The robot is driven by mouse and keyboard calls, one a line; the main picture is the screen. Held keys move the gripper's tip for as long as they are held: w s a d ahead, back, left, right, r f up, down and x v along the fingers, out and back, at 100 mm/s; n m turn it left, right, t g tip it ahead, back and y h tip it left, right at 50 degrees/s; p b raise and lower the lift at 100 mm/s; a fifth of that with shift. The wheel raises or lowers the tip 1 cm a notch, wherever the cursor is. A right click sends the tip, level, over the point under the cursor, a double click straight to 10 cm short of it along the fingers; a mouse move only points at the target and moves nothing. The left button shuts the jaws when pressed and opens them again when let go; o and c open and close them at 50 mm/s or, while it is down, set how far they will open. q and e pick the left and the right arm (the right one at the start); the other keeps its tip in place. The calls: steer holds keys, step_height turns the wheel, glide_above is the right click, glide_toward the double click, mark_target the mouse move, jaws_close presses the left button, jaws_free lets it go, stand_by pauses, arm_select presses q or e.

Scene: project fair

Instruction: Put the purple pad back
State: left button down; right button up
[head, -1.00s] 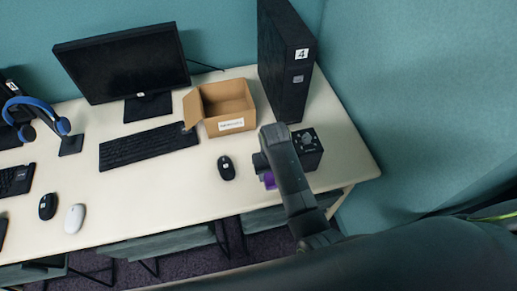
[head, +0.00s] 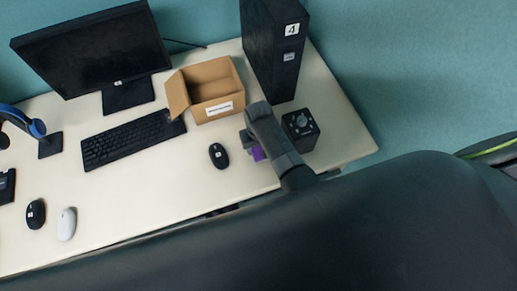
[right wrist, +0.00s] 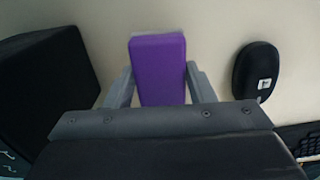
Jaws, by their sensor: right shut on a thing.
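The purple pad (right wrist: 158,70) is held between the two fingers of my right gripper (right wrist: 158,88) in the right wrist view. In the head view a small purple part of the pad (head: 258,154) shows beside my right gripper (head: 251,146), above the desk's front right; most of it is hidden by the gripper and arm. An open cardboard box (head: 218,108) with a white label stands behind and to the left of the gripper. I cannot read the label. My left gripper is not in view.
A black cube-shaped device (head: 300,131) stands just right of my arm, and a black tower marked 4 (head: 272,62) behind it. A black mouse (head: 218,156) lies left of the gripper, with a keyboard (head: 130,139) and monitor (head: 95,48) farther left. Bare desk (head: 150,200) lies at the front.

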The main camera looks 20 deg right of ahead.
mark_target(259, 147)
step_height(259, 147, down, 2)
steer(key=shift+f, duration=0.65)
steer(key=o, duration=0.9)
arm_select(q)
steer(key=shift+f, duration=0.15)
arm_select(e)
steer(key=shift+o, duration=0.2)
steer(key=shift+r, duration=0.45)
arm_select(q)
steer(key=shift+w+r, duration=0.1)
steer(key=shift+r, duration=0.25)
arm_select(e)
step_height(259, 147, up, 12)
steer(key=shift+f, duration=0.2)
